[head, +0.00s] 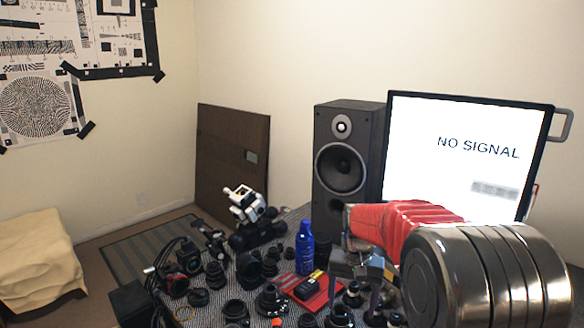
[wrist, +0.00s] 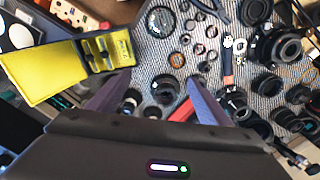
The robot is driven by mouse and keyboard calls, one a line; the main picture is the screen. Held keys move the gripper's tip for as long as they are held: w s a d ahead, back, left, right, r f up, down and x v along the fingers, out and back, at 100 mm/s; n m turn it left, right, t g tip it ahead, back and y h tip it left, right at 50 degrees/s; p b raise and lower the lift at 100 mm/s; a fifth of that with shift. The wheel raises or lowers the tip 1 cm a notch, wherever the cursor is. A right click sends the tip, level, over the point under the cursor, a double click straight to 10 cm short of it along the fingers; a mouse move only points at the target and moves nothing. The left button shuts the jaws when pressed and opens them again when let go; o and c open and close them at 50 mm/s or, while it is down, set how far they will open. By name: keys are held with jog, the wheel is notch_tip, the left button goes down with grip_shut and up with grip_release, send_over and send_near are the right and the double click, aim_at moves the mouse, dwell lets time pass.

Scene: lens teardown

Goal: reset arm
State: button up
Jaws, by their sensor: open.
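My gripper (head: 354,296) hangs at the lower right of the head view, at the end of my red-sleeved arm, above the cluttered table. In the wrist view, my gripper (wrist: 155,84) shows two dark purple fingers spread wide apart, with nothing held between them. Below and between the fingers lie lens parts, including a dark lens ring (wrist: 166,90) and a small brown ring (wrist: 176,60). The fingers appear to be above these parts, but the exact height cannot be told.
A blue bottle (head: 305,248) stands beside a red tray (head: 312,292) among several lenses. A speaker (head: 345,190) and monitor (head: 455,165) stand behind my arm. Little table is clear.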

jog(key=s+r+n+t, duration=0.1)
jog(key=s+r, duration=0.3)
jog(key=s, duration=0.5)
jog(key=s+r+n+t, duration=0.1)
jog(key=s+r, duration=0.3)
jog(key=s, duration=0.6)
jog(key=s+r+n+t, duration=0.1)
jog(key=s+r+t, duration=0.2)
jog(key=s, duration=0.7)
jog(key=shift+r+t, duration=0.3)
jog(key=shift+r, duration=0.35)
jog(key=shift+d, duration=0.1)
jog(key=shift+c, duration=0.6)
